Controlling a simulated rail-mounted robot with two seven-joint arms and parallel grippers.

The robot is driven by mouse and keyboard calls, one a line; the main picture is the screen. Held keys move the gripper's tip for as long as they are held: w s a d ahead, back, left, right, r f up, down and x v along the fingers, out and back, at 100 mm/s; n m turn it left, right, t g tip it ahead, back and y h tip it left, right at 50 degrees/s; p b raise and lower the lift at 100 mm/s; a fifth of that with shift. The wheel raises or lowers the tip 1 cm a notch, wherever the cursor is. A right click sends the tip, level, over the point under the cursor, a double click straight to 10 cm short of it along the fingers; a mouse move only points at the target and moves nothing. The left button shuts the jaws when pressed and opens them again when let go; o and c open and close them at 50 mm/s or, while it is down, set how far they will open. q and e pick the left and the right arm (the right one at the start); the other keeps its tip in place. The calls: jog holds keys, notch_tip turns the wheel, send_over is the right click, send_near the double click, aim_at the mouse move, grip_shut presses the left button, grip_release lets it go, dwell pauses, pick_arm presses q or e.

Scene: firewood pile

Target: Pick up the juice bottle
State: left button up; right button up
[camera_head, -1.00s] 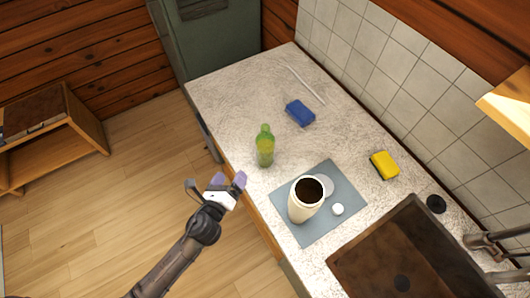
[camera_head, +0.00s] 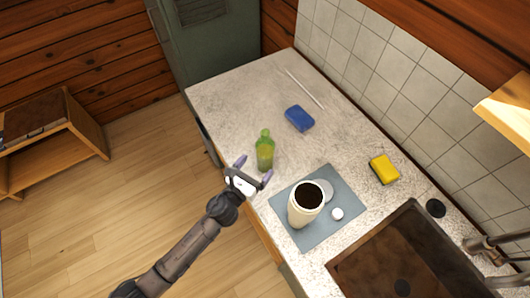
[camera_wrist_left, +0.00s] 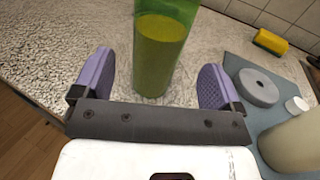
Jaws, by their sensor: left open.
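The juice bottle (camera_head: 265,152) is green and see-through, and stands upright on the counter near its front edge. In the left wrist view the bottle (camera_wrist_left: 160,50) rises ahead of the gap between my fingers, its top cut off by the frame. My left gripper (camera_head: 254,172) is open and empty, close in front of the bottle. Its two purple fingers show in the left wrist view (camera_wrist_left: 155,85), one to each side of the bottle's lower part. My right gripper is not in view.
A cream container (camera_head: 303,208) with dark contents stands on a grey-blue mat (camera_head: 312,237), beside a grey lid and a small white cap (camera_head: 337,214).

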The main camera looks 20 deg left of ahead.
aim_at(260, 160)
pick_arm(q)
jog(key=shift+x, duration=2.9)
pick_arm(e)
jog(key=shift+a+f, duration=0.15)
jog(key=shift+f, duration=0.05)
pick_arm(q)
jog(key=shift+a+r, duration=0.1)
jog(key=shift+r, duration=0.1)
jog(key=c, duration=1.2)
jog(key=shift+c, duration=0.2)
jog(key=shift+r, duration=0.1)
